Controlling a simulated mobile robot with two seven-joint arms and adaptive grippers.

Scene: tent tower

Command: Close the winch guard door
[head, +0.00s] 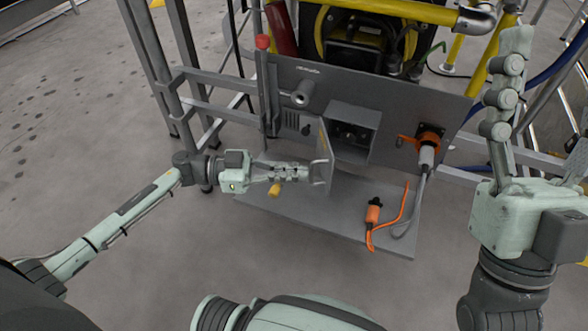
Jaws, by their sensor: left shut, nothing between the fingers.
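The winch guard door (325,150) is a thin grey plate standing open at the left side of a grey box (352,128) on the upright panel. It juts out toward me, and a grey bar handle (320,173) shows on its near left face. The box's dark inside is exposed. My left gripper (307,173) is shut and empty, its fingertips at the left of the door, close by the handle. I cannot tell whether they touch. My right gripper (545,90) is raised at the far right, fingers spread, away from the door.
An orange connector with a grey cable (428,150) sits right of the box. A red-topped lever (263,45) and metal posts stand at the left. Open floor lies left.

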